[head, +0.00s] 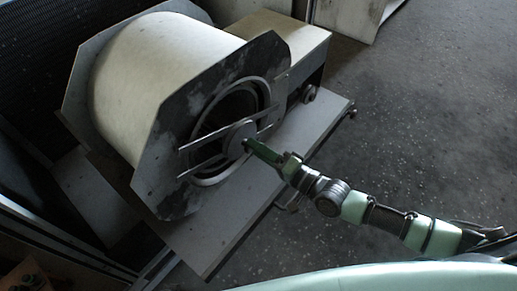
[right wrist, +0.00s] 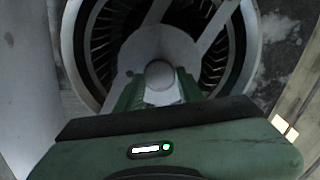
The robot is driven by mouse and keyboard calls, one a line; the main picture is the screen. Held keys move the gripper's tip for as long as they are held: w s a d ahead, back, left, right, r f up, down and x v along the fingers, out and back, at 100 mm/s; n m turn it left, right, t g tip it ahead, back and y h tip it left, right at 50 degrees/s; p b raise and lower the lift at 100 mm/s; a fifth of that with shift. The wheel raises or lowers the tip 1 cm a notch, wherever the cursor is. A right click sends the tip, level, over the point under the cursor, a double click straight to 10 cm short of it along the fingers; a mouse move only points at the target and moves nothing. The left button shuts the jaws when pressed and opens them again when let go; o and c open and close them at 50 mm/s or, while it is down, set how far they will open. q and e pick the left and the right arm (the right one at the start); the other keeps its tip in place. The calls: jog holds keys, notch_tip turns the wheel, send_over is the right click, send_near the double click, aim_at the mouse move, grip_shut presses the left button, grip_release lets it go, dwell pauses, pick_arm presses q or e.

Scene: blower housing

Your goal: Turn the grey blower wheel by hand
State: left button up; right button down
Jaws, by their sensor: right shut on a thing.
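The blower wheel (right wrist: 103,38) shows in the right wrist view as a ring of dark vanes inside the round inlet. In the head view it lies in the shadowed opening (head: 238,106) of the housing's dark front plate. A pale grey hub disc (head: 239,134) sits at the centre, crossed by two flat bars. My right gripper (head: 248,146) reaches in from the right, its green fingers at the hub. In the right wrist view the fingers (right wrist: 159,90) are shut on a round shaft end (right wrist: 159,74), one on each side. My left gripper is not in view.
The cream drum housing (head: 150,68) stands between two octagonal plates on a grey base plate (head: 215,238). A cream box (head: 278,38) adjoins it at the back right. Dark speckled floor (head: 410,110) is open to the right. A dark mesh panel (head: 40,50) stands at the left.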

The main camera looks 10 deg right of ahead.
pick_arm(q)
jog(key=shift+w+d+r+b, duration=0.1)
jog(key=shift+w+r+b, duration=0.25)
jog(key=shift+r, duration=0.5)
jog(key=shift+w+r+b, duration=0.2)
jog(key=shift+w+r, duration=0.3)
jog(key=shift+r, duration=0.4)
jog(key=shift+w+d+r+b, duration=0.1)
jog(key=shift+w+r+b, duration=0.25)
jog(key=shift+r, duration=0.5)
pick_arm(e)
jog(key=shift+f+m, duration=0.15)
jog(key=shift+m, duration=2.65)
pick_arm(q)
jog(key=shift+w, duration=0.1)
pick_arm(e)
jog(key=c, duration=0.9)
grip_release()
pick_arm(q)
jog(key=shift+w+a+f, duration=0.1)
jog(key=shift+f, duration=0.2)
pick_arm(e)
jog(key=v, duration=0.7)
jog(key=shift+s+d, duration=0.3)
